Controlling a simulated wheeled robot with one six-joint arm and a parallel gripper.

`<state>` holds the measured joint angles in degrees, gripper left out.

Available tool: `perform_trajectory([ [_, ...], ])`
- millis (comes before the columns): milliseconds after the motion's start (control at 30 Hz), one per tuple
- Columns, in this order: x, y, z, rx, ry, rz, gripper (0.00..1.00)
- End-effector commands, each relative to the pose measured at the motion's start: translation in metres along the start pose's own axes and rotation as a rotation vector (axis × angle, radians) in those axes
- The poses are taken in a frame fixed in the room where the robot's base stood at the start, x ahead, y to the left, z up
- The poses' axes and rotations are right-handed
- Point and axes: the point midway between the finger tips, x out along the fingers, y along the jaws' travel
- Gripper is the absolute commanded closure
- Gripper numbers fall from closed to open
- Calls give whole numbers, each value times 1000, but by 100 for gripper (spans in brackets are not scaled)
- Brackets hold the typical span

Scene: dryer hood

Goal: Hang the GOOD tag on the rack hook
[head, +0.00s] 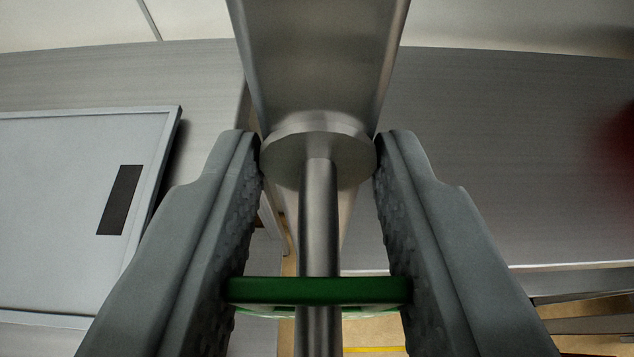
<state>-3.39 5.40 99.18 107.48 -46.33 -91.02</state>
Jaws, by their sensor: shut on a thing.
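The green tag (265,290) is pinched between the two fingers of my gripper (318,150), low in the middle of the view. It is seen nearly edge-on, so no lettering shows. The rack hook (319,220) is a round steel rod running from a disc-shaped flange down the picture between my fingers. The tag's upper edge crosses in front of the rod, and the rod shows again below it. The tag looks threaded around the rod, but its hole is hidden. My fingertips are on either side of the flange, very close to it.
A steel beam (318,60) rises above the flange. A grey panel with a dark rectangle (120,200) is at left. A brushed metal surface (500,150) fills the right, with a blurred red thing (620,150) at the edge. Yellowish floor (375,335) shows below.

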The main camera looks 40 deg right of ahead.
Motion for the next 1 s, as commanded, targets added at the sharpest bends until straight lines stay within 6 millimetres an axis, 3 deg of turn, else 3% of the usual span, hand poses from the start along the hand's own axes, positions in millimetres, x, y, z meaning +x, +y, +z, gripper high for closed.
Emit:
perform_trajectory([
  [100, 0, 0, 0, 0, 0, 0, 91],
  [133, 0, 0, 0, 0, 0, 0, 64],
  [233, 0, 0, 0, 0, 0, 0, 44],
  [667, -9, 0, 0, 0, 1, -1, 44],
  [1000, -70, -1, 0, 0, 1, -3, 44],
])
